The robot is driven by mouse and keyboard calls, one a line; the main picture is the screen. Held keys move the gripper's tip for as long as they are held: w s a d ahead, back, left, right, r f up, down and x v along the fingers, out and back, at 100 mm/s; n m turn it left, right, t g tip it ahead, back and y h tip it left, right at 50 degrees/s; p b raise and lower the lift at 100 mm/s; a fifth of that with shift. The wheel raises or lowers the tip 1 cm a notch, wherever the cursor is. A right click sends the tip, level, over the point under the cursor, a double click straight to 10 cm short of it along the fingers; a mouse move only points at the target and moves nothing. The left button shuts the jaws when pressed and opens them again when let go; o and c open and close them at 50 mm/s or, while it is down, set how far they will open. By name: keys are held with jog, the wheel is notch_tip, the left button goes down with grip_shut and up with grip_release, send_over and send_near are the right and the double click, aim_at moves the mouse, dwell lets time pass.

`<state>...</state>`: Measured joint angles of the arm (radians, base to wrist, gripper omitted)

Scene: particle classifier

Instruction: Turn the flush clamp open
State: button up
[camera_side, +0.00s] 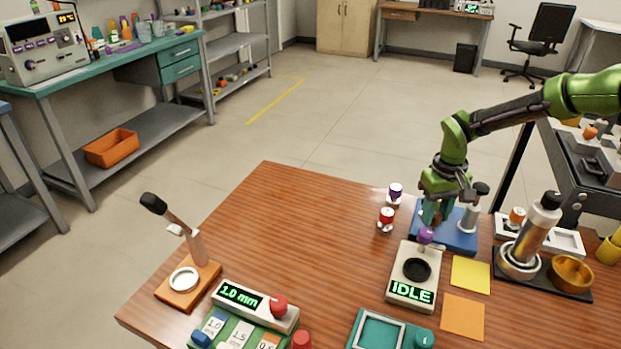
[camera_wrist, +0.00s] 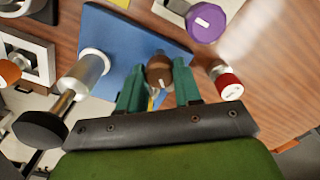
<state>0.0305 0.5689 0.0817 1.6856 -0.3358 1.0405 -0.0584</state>
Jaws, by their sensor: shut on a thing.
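In the wrist view, a round brown knob with a short pale mark (camera_wrist: 159,72), apparently the flush clamp's, sits over a blue base plate (camera_wrist: 112,42). My gripper (camera_wrist: 160,74) has teal fingers on both sides of this knob and is shut on it. In the side view, my gripper (camera_side: 432,212) is low over the same blue base (camera_side: 458,240), and the arm and fingers hide the knob there. A silver cylinder (camera_wrist: 88,68) with a black-ended handle (camera_wrist: 40,130) stands on the base beside the fingers.
A device reading IDLE (camera_side: 410,291) with a purple knob (camera_side: 425,235) stands in front of the base. The table's middle left is clear.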

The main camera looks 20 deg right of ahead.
jog(key=n, duration=0.4)
jog(key=shift+r, duration=0.1)
jog(key=n, duration=0.4)
jog(key=shift+n, duration=0.3)
dwell(0.4)
jog(key=o, duration=1)
jog(key=shift+o, duration=0.2)
notch_tip(320, 180, up, 17)
